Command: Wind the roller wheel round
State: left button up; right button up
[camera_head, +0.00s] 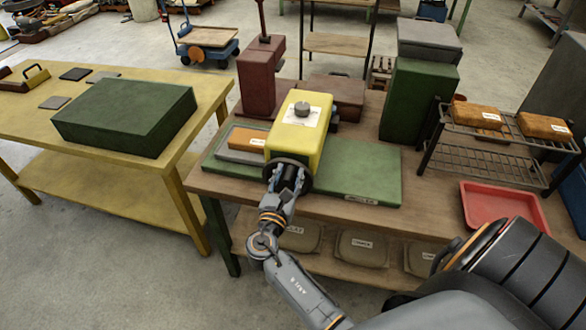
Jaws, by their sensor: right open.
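The roller wheel (289,160) is a dark round wheel on the front end of a yellow box-shaped machine (312,140). The machine has a white label and a grey knob on top and stands on a green board (362,172). My right gripper (286,178) is in front of the wheel and overlaps it, with its fingers open. It hides the middle and lower part of the wheel. I cannot tell whether the fingers touch the rim. My left gripper is not in view.
An orange block (247,139) on a grey slab lies left of the machine. A dark red machine (259,80) and green cabinet (415,100) stand behind. Right are a wire rack (470,155) and red tray (500,202). A yellow table (60,135) stands left.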

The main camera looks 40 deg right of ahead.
jog(key=shift+a+r, duration=0.1)
jog(key=shift+a, duration=0.05)
grip_shut()
jog(key=shift+w+a+r+n+p, duration=0.25)
jog(key=shift+n+p, duration=0.45)
jog(key=shift+p, duration=0.35)
jog(key=shift+w+f+n, duration=0.1)
jog(key=shift+n, duration=0.2)
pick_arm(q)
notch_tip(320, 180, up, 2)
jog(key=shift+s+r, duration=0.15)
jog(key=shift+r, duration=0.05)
pick_arm(e)
jog(key=shift+f, duration=0.1)
